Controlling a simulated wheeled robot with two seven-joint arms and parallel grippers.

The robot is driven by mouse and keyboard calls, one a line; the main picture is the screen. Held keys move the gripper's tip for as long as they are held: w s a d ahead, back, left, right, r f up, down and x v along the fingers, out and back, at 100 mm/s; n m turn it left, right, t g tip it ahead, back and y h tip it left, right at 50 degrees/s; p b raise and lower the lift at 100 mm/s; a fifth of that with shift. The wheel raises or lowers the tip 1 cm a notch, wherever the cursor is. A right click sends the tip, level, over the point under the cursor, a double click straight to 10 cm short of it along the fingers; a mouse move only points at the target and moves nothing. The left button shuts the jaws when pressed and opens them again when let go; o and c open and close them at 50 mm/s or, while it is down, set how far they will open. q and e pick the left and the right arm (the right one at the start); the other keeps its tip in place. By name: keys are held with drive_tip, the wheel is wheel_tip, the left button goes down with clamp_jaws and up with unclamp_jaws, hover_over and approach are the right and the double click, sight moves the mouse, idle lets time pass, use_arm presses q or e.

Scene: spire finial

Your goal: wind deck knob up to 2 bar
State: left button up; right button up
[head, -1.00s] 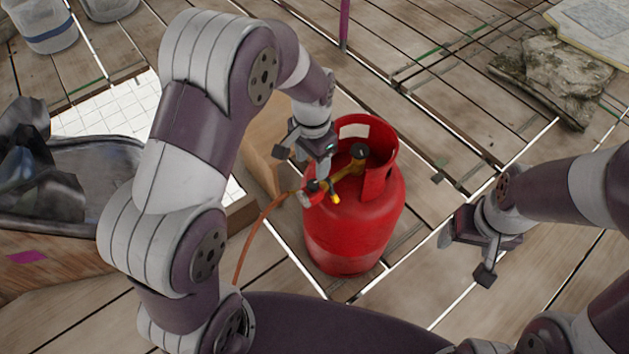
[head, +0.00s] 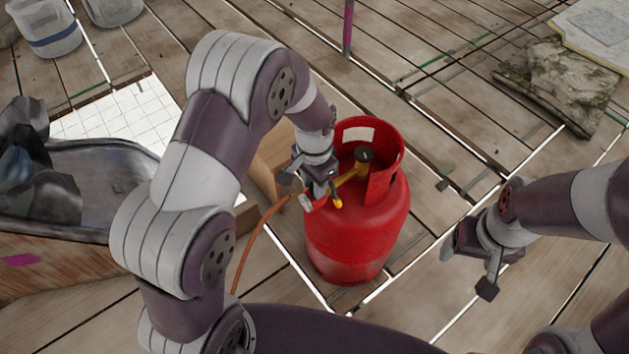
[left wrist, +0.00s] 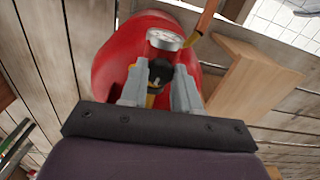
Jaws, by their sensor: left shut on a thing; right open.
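A red gas cylinder (head: 350,237) stands upright on the planks with a brass regulator (head: 347,178) at its top. A small pale round gauge (head: 306,203) sits at the regulator's near left side; its face also shows in the left wrist view (left wrist: 165,39), too small to read. My left gripper (head: 322,190) is over the regulator beside the gauge, shut on the deck knob, which its fingers mostly hide. In the left wrist view the fingers (left wrist: 160,85) flank a dark part with brass below it. My right gripper (head: 472,262) is open and empty, right of the cylinder.
A black valve handwheel (head: 363,155) stands within the cylinder's red collar (head: 388,180). An orange hose (head: 252,236) runs down left from the regulator. Rock slabs (head: 560,82) lie at the far right.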

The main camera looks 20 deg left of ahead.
use_arm(q)
drive_tip(key=shift+r+n+p, duration=0.25)
drive_tip(key=shift+n+p, duration=0.35)
drive_tip(key=shift+p, duration=0.35)
drive_tip(key=n+p, duration=0.4)
drive_tip(key=shift+p, duration=0.35)
drive_tip(key=n+p, duration=0.2)
drive_tip(key=shift+d+n, duration=0.1)
drive_tip(key=shift+n, duration=0.3)
drive_tip(key=shift+f+n+p, duration=0.15)
drive_tip(key=shift+n+p, duration=0.65)
drive_tip(key=shift+n, duration=0.7)
drive_tip(key=o, duration=1.1)
drive_tip(key=shift+f, duration=0.1)
drive_tip(key=shift+c, duration=0.2)
